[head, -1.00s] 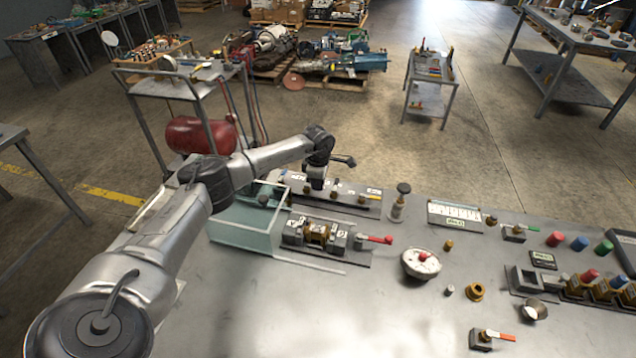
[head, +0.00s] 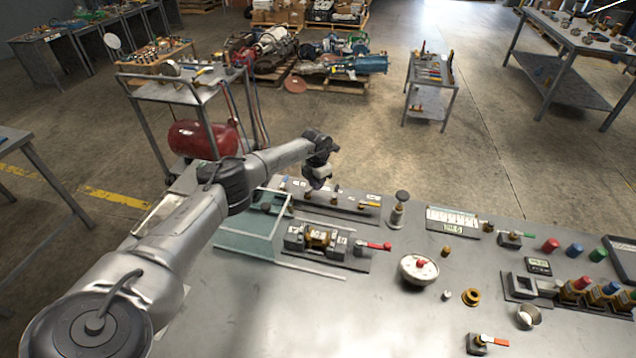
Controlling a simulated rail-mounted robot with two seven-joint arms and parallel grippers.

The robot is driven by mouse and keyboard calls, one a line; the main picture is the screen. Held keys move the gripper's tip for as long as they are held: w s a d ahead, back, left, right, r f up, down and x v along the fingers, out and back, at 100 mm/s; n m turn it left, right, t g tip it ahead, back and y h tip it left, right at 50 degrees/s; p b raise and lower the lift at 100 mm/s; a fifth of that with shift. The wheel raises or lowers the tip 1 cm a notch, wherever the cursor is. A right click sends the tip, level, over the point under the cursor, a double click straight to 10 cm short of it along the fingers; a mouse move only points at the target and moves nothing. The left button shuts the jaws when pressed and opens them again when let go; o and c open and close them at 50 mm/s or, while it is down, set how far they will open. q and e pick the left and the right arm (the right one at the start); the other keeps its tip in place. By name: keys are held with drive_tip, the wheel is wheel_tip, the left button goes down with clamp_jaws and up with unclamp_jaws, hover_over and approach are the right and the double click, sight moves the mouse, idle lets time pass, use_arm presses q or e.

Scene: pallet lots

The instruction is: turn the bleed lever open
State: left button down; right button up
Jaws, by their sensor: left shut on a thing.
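My left gripper (head: 318,186) comes down at the left part of the long grey manifold plate (head: 350,206) at the back of the bench. It is shut on a small part there, apparently the bleed lever, of which a little purple shows between the dark fingers. The wrist hides most of this part, so its angle cannot be told. Brass fittings and a yellow tag (head: 371,205) sit farther right on the same plate. My right gripper is not in view.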

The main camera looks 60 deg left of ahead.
use_arm(q)
drive_tip(key=n, duration=0.1)
drive_tip(key=a+n+p, duration=0.1)
drive_tip(key=n, duration=0.1)
drive_tip(key=shift+s+r+n, duration=0.15)
drive_tip(key=shift+n, duration=0.15)
drive_tip(key=shift+s+a+n+p, duration=0.15)
drive_tip(key=shift+a+n+p, duration=0.15)
drive_tip(key=shift+n, duration=0.5)
drive_tip(key=shift+s+a+n+p, duration=0.2)
drive_tip(key=shift+n+p, duration=0.15)
drive_tip(key=shift+n, duration=0.45)
drive_tip(key=c, duration=1.1)
unclamp_jaws()
drive_tip(key=shift+r+p, duration=1.1)
drive_tip(key=shift+r, duration=5.7)
